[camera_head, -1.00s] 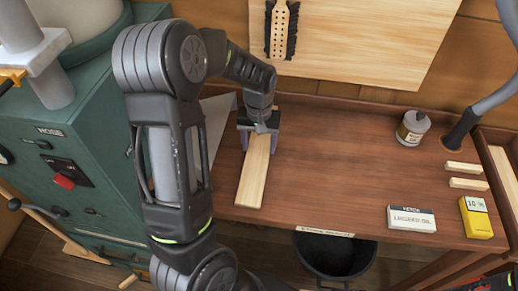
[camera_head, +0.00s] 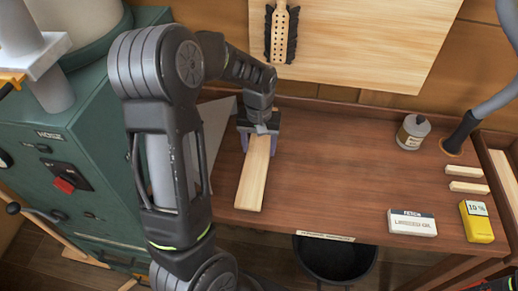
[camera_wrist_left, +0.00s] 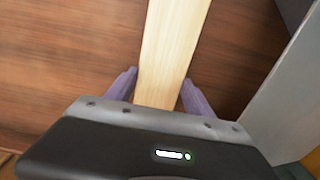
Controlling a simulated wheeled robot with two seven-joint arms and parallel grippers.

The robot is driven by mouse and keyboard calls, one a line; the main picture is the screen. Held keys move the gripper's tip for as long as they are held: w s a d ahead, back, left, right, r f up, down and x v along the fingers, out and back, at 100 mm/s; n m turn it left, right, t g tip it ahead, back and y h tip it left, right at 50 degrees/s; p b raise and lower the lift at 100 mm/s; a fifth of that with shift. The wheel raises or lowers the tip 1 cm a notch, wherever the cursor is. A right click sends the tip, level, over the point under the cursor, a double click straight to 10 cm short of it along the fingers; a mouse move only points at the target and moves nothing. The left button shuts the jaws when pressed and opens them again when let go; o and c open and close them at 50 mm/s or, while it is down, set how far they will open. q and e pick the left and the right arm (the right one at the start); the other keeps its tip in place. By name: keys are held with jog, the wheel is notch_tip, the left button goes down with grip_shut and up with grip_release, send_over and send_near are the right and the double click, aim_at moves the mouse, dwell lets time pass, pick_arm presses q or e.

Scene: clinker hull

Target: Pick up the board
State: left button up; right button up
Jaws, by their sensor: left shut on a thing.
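The board (camera_head: 252,182) is a pale, narrow wooden plank over the left part of the brown workbench, its long side running toward the front edge. My left gripper (camera_head: 259,140) is shut on its far end, with one finger on each side. In the left wrist view the board (camera_wrist_left: 171,45) runs up between the two purple fingers of the left gripper (camera_wrist_left: 164,95). I cannot tell for sure whether the board is clear of the bench.
The workbench (camera_head: 330,180) is clear in the middle. A small jar (camera_head: 412,132), a white box (camera_head: 412,223), a yellow box (camera_head: 476,222) and two short wood strips (camera_head: 464,172) are at the right. A green machine (camera_head: 75,150) stands left. A black bucket (camera_head: 335,262) is below the front edge.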

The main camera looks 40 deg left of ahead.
aim_at(259, 150)
pick_arm(q)
notch_tip(259, 150, up, 9)
jog(key=b, duration=0.1)
dwell(0.8)
